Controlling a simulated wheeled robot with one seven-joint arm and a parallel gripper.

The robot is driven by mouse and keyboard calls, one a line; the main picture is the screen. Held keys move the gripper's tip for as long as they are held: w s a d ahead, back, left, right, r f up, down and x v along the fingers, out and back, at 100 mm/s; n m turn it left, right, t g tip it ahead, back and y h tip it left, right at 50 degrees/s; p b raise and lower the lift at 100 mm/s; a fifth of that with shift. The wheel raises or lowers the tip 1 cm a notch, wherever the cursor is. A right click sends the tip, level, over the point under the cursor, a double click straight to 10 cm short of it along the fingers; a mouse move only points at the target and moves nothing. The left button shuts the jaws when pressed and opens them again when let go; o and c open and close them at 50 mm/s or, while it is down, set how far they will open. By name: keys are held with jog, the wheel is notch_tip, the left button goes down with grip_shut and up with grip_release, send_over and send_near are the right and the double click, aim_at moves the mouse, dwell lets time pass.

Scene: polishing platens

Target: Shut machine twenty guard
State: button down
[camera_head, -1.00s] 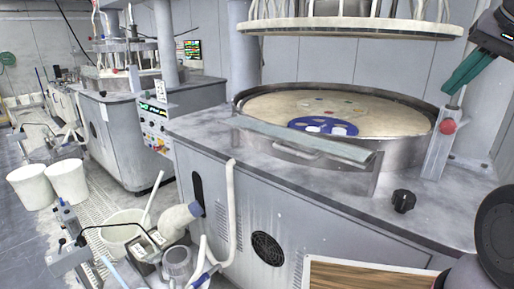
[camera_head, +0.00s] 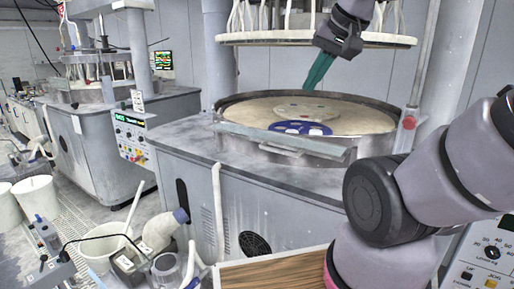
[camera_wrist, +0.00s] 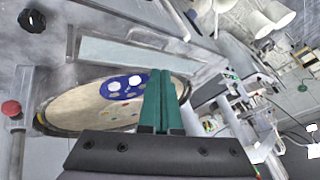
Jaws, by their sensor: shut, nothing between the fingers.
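The guard (camera_head: 275,138) is a long, pale grey-green panel along the front rim of the round platen basin (camera_head: 362,147). It lies folded outward, nearly flat, with a metal handle (camera_head: 281,151) below its front edge. In the wrist view the guard (camera_wrist: 130,51) runs along the near side of the basin. My gripper (camera_head: 310,88) points down above the back half of the platen, beyond the guard and apart from it. Its green fingers (camera_wrist: 161,74) are together and empty. No machine number is readable.
A blue carrier disc (camera_head: 300,128) lies on the platen (camera_head: 250,108). A red button (camera_head: 409,123) tops a post at right. A black knob (camera_wrist: 32,21) stands on the worktop. Buckets and hoses crowd the left floor.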

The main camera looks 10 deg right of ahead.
jog(key=m+g, duration=0.5)
jog(key=g, duration=0.5)
send_over(275, 142)
jog(key=s+d, duration=0.1)
jog(key=s, duration=0.1)
jog(key=shift+y, duration=0.4)
jog(key=f, duration=1.2)
jog(key=shift+w+f, duration=0.25)
jog(key=shift+f, duration=0.15)
jog(key=x, duration=0.9)
jog(key=shift+f, duration=0.4)
jog(key=shift+a+r, duration=0.1)
jog(key=shift+r+y, duration=0.3)
jog(key=shift+r, duration=0.1)
